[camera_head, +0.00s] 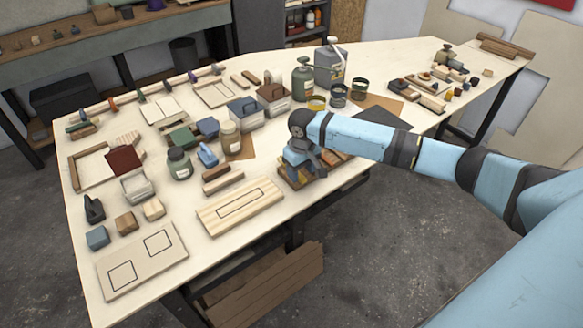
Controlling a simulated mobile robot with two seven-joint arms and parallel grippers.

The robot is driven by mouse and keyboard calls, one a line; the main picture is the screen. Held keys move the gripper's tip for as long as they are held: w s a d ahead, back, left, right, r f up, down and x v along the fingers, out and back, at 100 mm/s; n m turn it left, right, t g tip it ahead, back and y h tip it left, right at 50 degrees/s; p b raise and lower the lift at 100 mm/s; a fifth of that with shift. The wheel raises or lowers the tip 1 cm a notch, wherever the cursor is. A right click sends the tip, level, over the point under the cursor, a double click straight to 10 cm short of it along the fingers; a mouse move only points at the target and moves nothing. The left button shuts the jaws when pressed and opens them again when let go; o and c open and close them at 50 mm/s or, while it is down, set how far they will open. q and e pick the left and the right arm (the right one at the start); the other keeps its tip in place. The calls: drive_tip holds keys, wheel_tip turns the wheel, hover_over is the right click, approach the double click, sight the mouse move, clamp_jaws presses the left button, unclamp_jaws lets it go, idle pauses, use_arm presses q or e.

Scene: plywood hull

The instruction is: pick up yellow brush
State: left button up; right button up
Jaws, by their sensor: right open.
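My right gripper (311,164) points down over a small wooden tray (289,185) at the table's front edge. It is open; its wrist and body hide much of the tray. Small yellow, blue and orange-brown items show in the tray, under and beside the gripper. A yellow patch (290,173) shows at the gripper's left side, but I cannot tell whether it is the yellow brush. I cannot see whether anything is between the fingers. My left gripper is not in view.
A pale board (240,206) lies left of the tray on the table. Cans and a grey canister (331,66) stand behind my right arm.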

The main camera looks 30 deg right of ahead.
wheel_tip(320, 180, down, 2)
clamp_jaws()
idle(0.3)
drive_tip(key=shift+r, duration=0.2)
wheel_tip(320, 180, up, 20)
drive_tip(key=b, duration=0.1)
